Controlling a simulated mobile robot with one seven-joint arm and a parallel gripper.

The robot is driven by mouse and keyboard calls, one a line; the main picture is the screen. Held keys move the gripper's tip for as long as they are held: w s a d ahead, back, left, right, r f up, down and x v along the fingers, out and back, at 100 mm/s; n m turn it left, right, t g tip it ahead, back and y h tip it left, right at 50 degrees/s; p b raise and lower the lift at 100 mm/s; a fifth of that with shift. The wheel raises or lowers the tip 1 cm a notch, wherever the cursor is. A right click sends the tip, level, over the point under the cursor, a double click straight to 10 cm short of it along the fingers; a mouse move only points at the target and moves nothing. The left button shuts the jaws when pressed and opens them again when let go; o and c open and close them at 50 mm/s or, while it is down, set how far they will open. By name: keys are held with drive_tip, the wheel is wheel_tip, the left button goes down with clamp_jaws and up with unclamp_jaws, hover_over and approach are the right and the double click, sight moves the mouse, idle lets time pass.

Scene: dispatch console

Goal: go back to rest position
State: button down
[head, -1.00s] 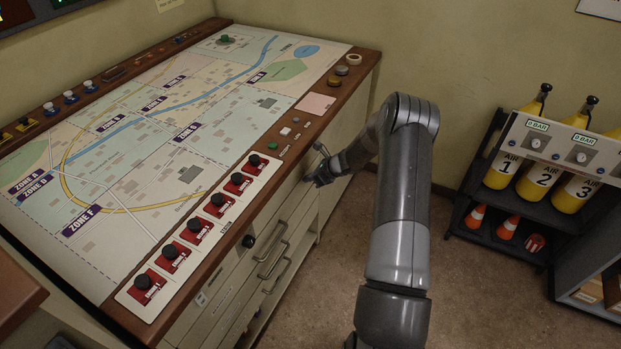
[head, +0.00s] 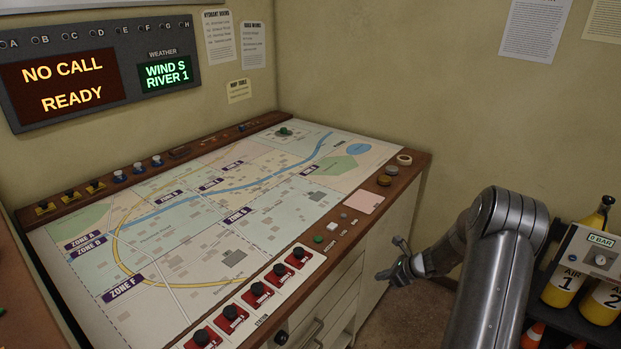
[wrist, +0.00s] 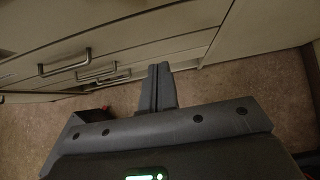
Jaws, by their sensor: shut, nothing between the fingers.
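My gripper (head: 396,272) is in front of the console's right end, just off the cabinet front and below the tabletop's edge. In the wrist view the two dark fingers (wrist: 160,88) lie together with nothing between them. They point over the brown floor toward the foot of the cabinet drawers (wrist: 100,50). My gripper looks apart from the console in the head view.
The map console (head: 230,215) has red switches (head: 257,293) along its front edge. A wall display (head: 75,82) reads NO CALL READY. A rack with yellow air cylinders (head: 563,287) stands at the right. Open floor (head: 405,315) lies between console and rack.

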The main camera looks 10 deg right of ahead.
drive_tip(key=s+a+r+n+g+h, duration=0.1)
drive_tip(key=s+a+r+n, duration=0.35)
drive_tip(key=r, duration=0.35)
drive_tip(key=s+a+r+n, duration=0.3)
drive_tip(key=a+r+n, duration=0.2)
drive_tip(key=r, duration=0.3)
drive_tip(key=s+a+r+n+g+h, duration=0.1)
drive_tip(key=s+a+r+n, duration=0.35)
drive_tip(key=r, duration=0.35)
drive_tip(key=s+a+r+n+h, duration=0.1)
drive_tip(key=s+r+n, duration=0.2)
drive_tip(key=s, duration=0.5)
drive_tip(key=s+a+r+n+t+h, duration=0.1)
drive_tip(key=s+r+n, duration=0.3)
drive_tip(key=s, duration=0.4)
drive_tip(key=s+a+r+n+h, duration=0.2)
drive_tip(key=s+a+r+n, duration=0.1)
drive_tip(key=s+n, duration=0.3)
drive_tip(key=shift+s+r, duration=0.35)
drive_tip(key=shift+s, duration=1.05)
